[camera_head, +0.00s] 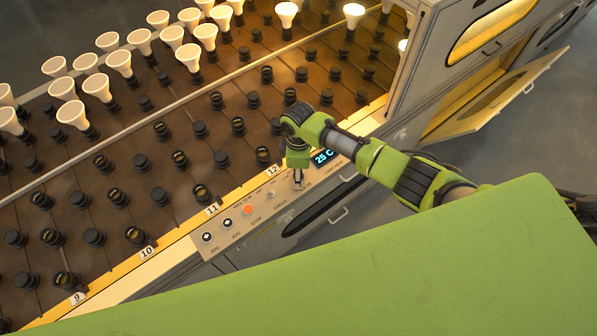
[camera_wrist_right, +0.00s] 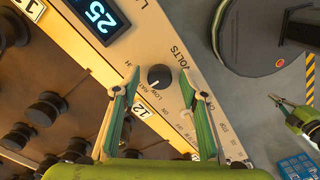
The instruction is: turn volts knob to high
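The volts knob (camera_wrist_right: 160,77) is a round black dial on the beige control panel, with "VOLTS" printed beside it in the right wrist view. A small pale mark shows on its lower-left edge; I cannot tell its setting for sure. My right gripper (camera_wrist_right: 158,73) is open, with one green finger on each side of the knob, apparently not touching it. In the head view my right gripper (camera_head: 298,182) points down over the panel and hides the knob. A green gripper, seemingly my left (camera_wrist_right: 290,108), shows at the right edge of the wrist view, away from the panel.
The blue "25 C" display (camera_head: 323,157) is close to my right wrist. Buttons and an orange light (camera_head: 247,209) line the panel. The rack of sockets and lit bulbs (camera_head: 189,56) lies behind. An open cabinet door (camera_head: 495,100) stands at right.

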